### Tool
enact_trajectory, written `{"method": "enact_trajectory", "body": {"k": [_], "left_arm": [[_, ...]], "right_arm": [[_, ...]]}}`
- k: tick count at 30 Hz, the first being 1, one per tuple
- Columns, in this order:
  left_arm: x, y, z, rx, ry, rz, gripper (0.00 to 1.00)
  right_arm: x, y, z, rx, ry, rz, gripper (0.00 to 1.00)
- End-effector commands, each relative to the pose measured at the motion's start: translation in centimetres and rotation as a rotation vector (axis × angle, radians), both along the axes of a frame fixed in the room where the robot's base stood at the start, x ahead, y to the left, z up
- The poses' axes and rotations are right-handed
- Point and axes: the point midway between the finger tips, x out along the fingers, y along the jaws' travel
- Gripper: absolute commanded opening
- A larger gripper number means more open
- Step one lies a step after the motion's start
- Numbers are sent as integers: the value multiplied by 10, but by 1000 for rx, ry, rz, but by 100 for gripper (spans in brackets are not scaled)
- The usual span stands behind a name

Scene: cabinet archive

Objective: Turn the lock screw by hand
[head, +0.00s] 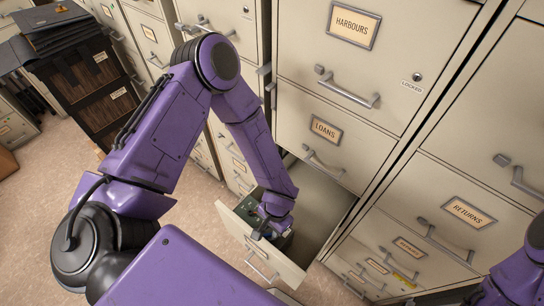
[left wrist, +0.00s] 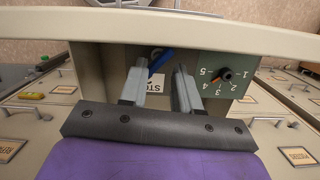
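My left gripper (head: 268,228) reaches down into an open drawer (head: 236,222) below the LOANS drawer. In the left wrist view my left gripper (left wrist: 160,68) has its two grey fingers apart. A blue lever-like part (left wrist: 160,62) shows between and beyond the fingertips; I cannot tell whether they touch it. To its right is a grey-green panel with a dial (left wrist: 224,75), numbers and an orange pointer. A label (left wrist: 157,83) beginning "STO" is partly hidden by the fingers. I cannot clearly pick out the lock screw. My right gripper is outside the head view.
The cabinet around the drawer has closed drawers labelled HARBOURS (head: 352,24), LOANS (head: 326,129) and RETURNS (head: 468,213), with protruding handles. A dark box with folders (head: 88,90) stands at the upper left. Open floor (head: 60,180) lies at left.

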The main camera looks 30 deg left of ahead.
Motion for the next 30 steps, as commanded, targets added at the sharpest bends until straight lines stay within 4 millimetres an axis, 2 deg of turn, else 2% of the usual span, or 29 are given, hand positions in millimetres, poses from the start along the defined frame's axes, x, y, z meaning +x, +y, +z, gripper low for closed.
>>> {"method": "enact_trajectory", "body": {"k": [4,6,8,17,25,30], "left_arm": [[-1,-2,0,2,0,-395,32],[-1,-2,0,1,0,-543,32],[-1,-2,0,1,-1,-605,32],[-1,-2,-2,-1,0,-608,32],[-1,-2,-19,-1,0,-606,32],[-1,-2,-20,-1,-1,-606,32]], "right_arm": [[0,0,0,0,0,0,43],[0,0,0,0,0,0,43],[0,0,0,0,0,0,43],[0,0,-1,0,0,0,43],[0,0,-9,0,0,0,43],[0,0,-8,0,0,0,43]]}}
